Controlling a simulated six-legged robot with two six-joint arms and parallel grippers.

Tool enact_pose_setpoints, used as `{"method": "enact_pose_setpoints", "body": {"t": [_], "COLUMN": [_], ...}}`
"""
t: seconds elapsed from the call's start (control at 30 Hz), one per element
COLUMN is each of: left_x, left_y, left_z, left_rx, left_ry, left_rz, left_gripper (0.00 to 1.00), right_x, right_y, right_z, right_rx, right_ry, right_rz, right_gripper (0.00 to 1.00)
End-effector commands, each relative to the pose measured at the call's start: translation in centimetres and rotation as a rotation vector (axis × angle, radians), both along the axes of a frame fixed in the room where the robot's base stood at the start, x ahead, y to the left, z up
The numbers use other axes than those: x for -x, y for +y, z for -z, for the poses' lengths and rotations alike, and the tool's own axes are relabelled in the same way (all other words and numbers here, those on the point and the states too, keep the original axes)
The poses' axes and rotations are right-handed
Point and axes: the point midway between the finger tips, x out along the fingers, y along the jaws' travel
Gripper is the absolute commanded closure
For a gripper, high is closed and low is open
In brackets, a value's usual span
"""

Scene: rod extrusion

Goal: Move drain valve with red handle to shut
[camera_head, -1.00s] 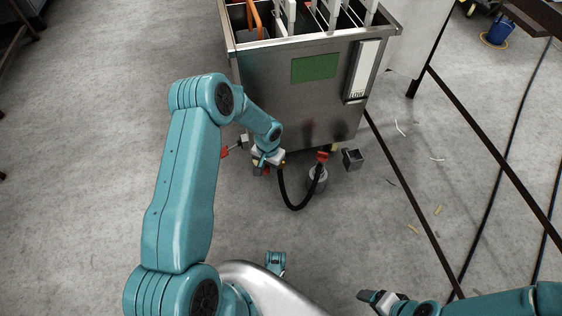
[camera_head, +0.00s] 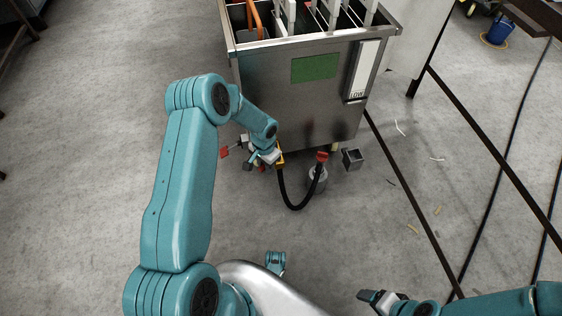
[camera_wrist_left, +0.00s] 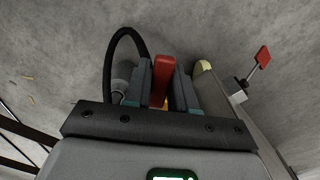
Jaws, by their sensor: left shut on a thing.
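My left gripper (camera_head: 262,164) is low at the front of the steel tank (camera_head: 300,119). In the left wrist view its two grey fingers (camera_wrist_left: 163,72) are shut on a red handle (camera_wrist_left: 160,84), with a bit of yellow beside it. A black hose (camera_head: 292,206) loops from this spot to a grey container (camera_head: 318,180) with a red part on top. A second red handle (camera_head: 224,153) on a thin stem stands to the left; it also shows in the wrist view (camera_wrist_left: 263,57). My right gripper (camera_head: 374,297) is at the bottom right, away from the tank; its fingers are unclear.
A small dark metal box (camera_head: 352,158) stands on the floor right of the container. Dark beams and a cable cross the right side. A blue bucket (camera_head: 497,32) is at the far right. The floor to the left is clear.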

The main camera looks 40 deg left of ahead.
Motion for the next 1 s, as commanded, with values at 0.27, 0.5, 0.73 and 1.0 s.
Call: {"method": "enact_pose_setpoints", "body": {"t": [0.27, 0.5, 0.73, 1.0], "left_x": [-0.1, -0.2, -0.4, -0.5], "left_y": [0.9, 0.9, 1.8, 2.0], "left_z": [0.0, 0.0, 0.1, 0.0], "left_rx": [0.000, 0.000, -0.001, -0.001], "left_ry": [0.000, 0.000, -0.001, -0.001], "left_rz": [0.133, 0.137, 0.271, 0.308], "left_gripper": [1.00, 1.00, 1.00, 1.00], "right_x": [0.0, 0.0, 0.0, 0.0], "right_y": [0.0, 0.0, 0.0, 0.0], "right_z": [0.0, 0.0, 0.2, 0.2], "right_rx": [0.000, 0.000, 0.000, 0.000], "right_ry": [0.000, 0.000, 0.000, 0.000], "right_rz": [0.000, 0.000, 0.000, 0.000], "right_gripper": [0.23, 0.23, 0.23, 0.23]}}
